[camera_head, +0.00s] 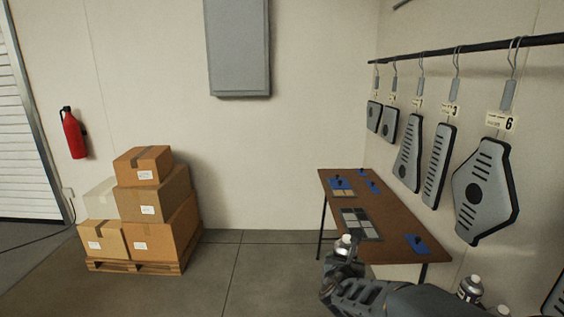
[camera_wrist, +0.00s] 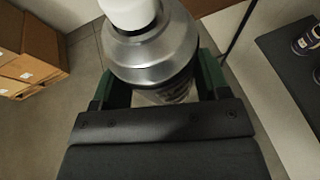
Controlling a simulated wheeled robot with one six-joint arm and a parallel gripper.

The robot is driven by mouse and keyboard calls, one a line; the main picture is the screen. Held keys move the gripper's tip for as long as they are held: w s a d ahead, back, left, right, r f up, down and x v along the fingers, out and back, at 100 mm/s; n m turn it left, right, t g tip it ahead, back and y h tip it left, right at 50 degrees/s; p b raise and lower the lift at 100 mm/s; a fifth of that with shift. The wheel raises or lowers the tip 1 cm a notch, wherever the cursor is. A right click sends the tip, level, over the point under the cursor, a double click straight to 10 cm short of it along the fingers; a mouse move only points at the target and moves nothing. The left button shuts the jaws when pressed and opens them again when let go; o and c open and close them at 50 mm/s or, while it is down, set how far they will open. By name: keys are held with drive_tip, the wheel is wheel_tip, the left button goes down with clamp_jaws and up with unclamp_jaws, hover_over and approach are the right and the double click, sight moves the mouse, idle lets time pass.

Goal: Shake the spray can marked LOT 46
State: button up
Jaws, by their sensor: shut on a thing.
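My gripper (camera_head: 343,257) is shut on a spray can (camera_head: 345,242) with a white cap and a silver shoulder. It holds the can in front of the near left edge of the brown table (camera_head: 390,222). In the wrist view the can (camera_wrist: 152,52) stands between the two green-edged fingers of my gripper (camera_wrist: 157,82), its white cap toward the top edge. Its label is mostly hidden by the gripper, and no lot marking is readable.
Another white-capped can (camera_head: 470,287) stands at the lower right; a can with a purple label (camera_wrist: 307,38) shows in the wrist view. Grey panels (camera_head: 484,190) hang from a rail on the right. Boxes (camera_head: 150,193) are stacked on a pallet at left. The middle floor is clear.

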drive_tip(key=f, duration=0.8)
drive_tip(key=shift+w+a, duration=0.1)
drive_tip(key=shift+w, duration=0.35)
drive_tip(key=shift+s+r, duration=0.2)
drive_tip(key=shift+s, duration=0.1)
drive_tip(key=shift+w, duration=0.1)
